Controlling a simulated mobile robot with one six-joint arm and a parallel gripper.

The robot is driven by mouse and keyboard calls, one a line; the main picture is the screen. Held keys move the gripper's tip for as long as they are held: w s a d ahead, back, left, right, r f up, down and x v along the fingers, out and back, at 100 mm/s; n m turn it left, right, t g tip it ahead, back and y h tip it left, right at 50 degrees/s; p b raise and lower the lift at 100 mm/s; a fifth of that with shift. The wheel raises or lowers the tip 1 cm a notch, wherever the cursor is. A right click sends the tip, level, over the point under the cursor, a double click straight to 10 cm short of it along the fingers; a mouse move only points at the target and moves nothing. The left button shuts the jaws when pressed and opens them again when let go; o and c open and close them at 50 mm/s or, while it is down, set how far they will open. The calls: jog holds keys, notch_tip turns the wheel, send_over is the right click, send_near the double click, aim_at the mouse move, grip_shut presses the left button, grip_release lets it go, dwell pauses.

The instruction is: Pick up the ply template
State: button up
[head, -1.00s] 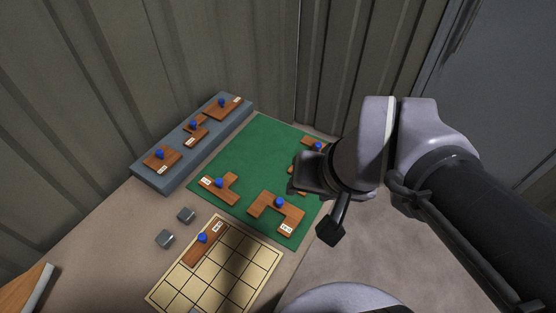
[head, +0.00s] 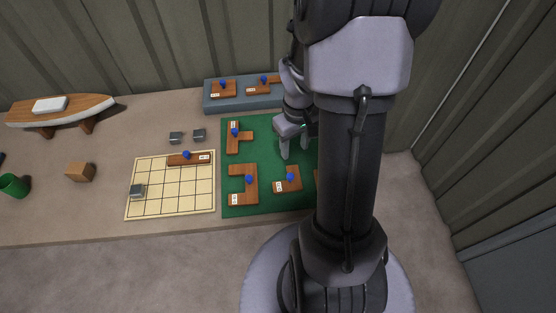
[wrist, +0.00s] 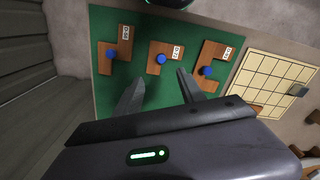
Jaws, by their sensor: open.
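Several brown ply templates, each with a blue knob and a white label, are in view. On the green mat (head: 270,205) lie a T-like one (head: 232,147), a C-shaped one (head: 236,199) and a compact one (head: 280,186). Another lies at the mat's right, mostly hidden by my arm. My gripper (head: 294,153) is open and empty above the mat, behind the compact template in the head view. In the wrist view, the compact template (wrist: 172,50) lies beyond the gap between my open fingertips (wrist: 158,80), with one template on either side.
A long template (head: 175,160) and a grey block (head: 137,191) lie on the gridded board (head: 170,205). Two grey blocks lie behind it. A blue-grey raised ledge (head: 240,103) bears more templates. A boat model, wooden cube and green cup stand left. The corrugated wall is close behind.

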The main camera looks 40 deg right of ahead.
jog(key=b, duration=0.4)
send_over(291, 175)
jog(key=f, duration=1.1)
jog(key=shift+s+a+f, duration=0.1)
jog(key=shift+a+f, duration=0.1)
notch_tip(291, 175, down, 6)
jog(key=shift+d+r+b, duration=0.1)
jog(key=shift+b, duration=1.15)
jog(key=shift+r, duration=0.1)
grip_shut()
